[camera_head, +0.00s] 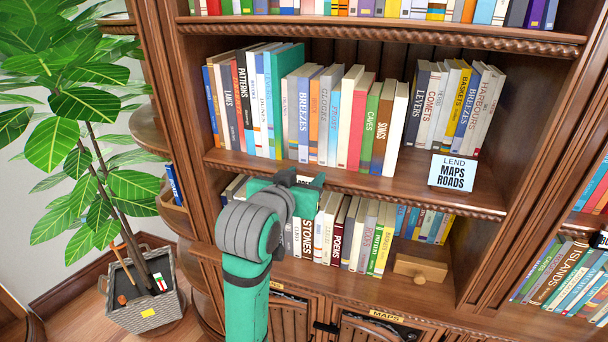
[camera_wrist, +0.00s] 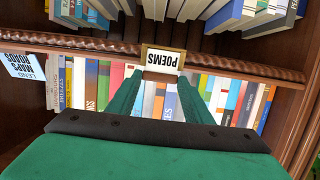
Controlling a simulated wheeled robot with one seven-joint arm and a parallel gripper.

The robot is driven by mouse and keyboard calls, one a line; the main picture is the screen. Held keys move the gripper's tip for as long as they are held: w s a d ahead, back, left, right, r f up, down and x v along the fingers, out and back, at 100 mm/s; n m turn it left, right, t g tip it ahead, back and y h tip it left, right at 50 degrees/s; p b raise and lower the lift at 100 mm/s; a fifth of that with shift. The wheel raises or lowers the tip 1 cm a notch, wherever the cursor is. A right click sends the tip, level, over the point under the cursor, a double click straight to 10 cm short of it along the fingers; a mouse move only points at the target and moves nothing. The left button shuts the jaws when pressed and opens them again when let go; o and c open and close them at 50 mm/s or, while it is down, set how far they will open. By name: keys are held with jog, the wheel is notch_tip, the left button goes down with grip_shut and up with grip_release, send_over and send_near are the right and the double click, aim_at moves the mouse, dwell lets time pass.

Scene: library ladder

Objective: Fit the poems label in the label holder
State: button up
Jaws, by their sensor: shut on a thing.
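The poems label (camera_wrist: 164,59) is a small white card reading POEMS, upside down in the wrist view. A brass-coloured label holder (camera_wrist: 145,54) frames it at the carved shelf edge. The card overlaps the holder, but I cannot tell whether it is seated in it or just in front. My gripper (camera_wrist: 160,84) is shut on the label, with a green finger at each side of its near end.
Rows of books (camera_head: 330,115) stand behind the shelf edge. A wooden block with a knob (camera_head: 420,269) sits on the shelf below. A potted plant (camera_head: 140,290) stands at left. Space before the shelves looks clear.

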jog(key=o, duration=1.2)
jog(key=shift+s, duration=0.1)
jog(key=v, duration=1)
jog(key=shift+s+a, duration=0.15)
jog(key=shift+s, duration=0.15)
